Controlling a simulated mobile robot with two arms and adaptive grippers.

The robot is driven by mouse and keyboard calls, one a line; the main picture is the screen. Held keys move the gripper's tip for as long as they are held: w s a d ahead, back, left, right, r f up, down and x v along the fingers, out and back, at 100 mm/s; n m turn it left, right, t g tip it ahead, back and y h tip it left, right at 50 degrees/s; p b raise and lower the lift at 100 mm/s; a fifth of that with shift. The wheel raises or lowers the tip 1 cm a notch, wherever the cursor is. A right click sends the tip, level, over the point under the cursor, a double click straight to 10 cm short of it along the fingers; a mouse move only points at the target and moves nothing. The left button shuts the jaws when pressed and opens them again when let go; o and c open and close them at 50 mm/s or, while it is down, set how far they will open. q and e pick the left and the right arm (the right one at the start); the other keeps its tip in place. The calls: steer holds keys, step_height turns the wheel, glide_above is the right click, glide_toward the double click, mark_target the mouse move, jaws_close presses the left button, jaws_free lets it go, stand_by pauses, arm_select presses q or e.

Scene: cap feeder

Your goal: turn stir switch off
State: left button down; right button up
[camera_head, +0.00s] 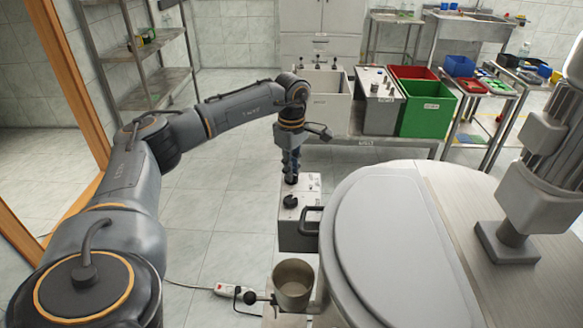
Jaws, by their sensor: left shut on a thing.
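A pale control box (312,240) stands beside the large round grey machine. A black round knob (290,202) sits on its top face, with small marks too small to read. My left gripper (291,178) reaches down from above onto the far part of this top face. Its fingers are shut on a switch there, just behind the black knob. The fingers hide that switch, so I cannot see which way it is turned. My right gripper is not in view.
The machine's round grey lid (385,245) fills the lower right, with a dark handle (309,220) at its edge. A metal cup (293,285) and a power strip (236,292) are lower down. Red (413,72) and green (426,115) bins stand behind. The tiled floor at left is clear.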

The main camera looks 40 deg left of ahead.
arm_select(q)
steer(key=n+p, duration=0.1)
steer(key=n, duration=0.2)
steer(key=shift+r+n, duration=0.1)
steer(key=shift+n, duration=0.3)
steer(key=n+p, duration=0.1)
steer(key=n, duration=0.3)
steer(key=n+p, duration=0.1)
steer(key=n, duration=0.3)
steer(key=shift+n, duration=0.4)
steer(key=shift+n+p, duration=0.4)
steer(key=shift+n, duration=1.3)
steer(key=c, duration=1.4)
jaws_free()
